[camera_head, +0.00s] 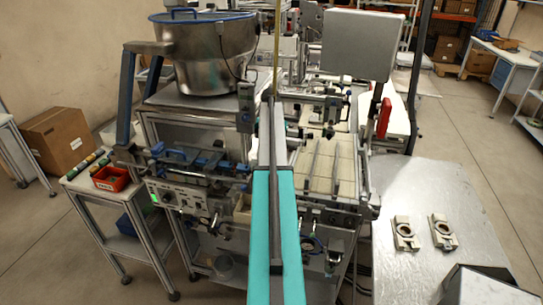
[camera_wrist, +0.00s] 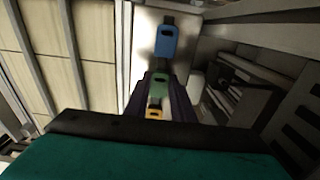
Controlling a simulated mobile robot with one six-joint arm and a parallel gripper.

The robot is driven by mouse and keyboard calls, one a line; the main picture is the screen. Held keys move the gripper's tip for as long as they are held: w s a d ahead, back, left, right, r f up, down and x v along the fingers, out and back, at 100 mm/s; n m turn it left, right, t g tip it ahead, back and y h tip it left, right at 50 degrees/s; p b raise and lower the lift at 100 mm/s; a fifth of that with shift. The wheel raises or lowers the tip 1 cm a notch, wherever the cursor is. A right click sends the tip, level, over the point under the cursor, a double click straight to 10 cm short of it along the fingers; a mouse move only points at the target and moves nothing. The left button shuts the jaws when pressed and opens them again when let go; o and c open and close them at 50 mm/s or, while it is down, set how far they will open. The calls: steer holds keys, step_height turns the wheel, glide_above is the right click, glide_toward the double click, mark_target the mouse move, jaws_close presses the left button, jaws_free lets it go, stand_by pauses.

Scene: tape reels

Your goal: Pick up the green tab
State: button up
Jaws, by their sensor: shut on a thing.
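The green tab (camera_wrist: 160,83) shows in the wrist view between the two dark fingers of my gripper (camera_wrist: 160,90). My gripper is shut on it. A blue tab (camera_wrist: 166,42) with a dark slot lies just beyond the fingertips, on a pale surface. A yellow tab (camera_wrist: 154,112) shows nearer the wrist, partly hidden by the dark edge of my gripper's body. In the head view my teal arm reaches over the machine, and I cannot make out the tabs or fingertips there.
The machine carries a large metal bowl (camera_head: 203,50) and a grey screen box (camera_head: 358,43). A side table at the left holds a red bin (camera_head: 110,178). The metal table (camera_head: 420,265) at the right carries two small fixtures with rings (camera_head: 404,233).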

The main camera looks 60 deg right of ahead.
steer(key=shift+r, duration=0.1)
steer(key=shift+r+b, duration=0.95)
steer(key=s+d+r+b, duration=0.1)
steer(key=s+d+b, duration=0.1)
steer(key=s, duration=0.5)
steer(key=s+d+r+b, duration=0.2)
steer(key=s+d+b, duration=0.1)
steer(key=s, duration=0.5)
steer(key=shift+s+b, duration=0.15)
steer(key=shift+b, duration=0.7)
steer(key=shift+f, duration=0.1)
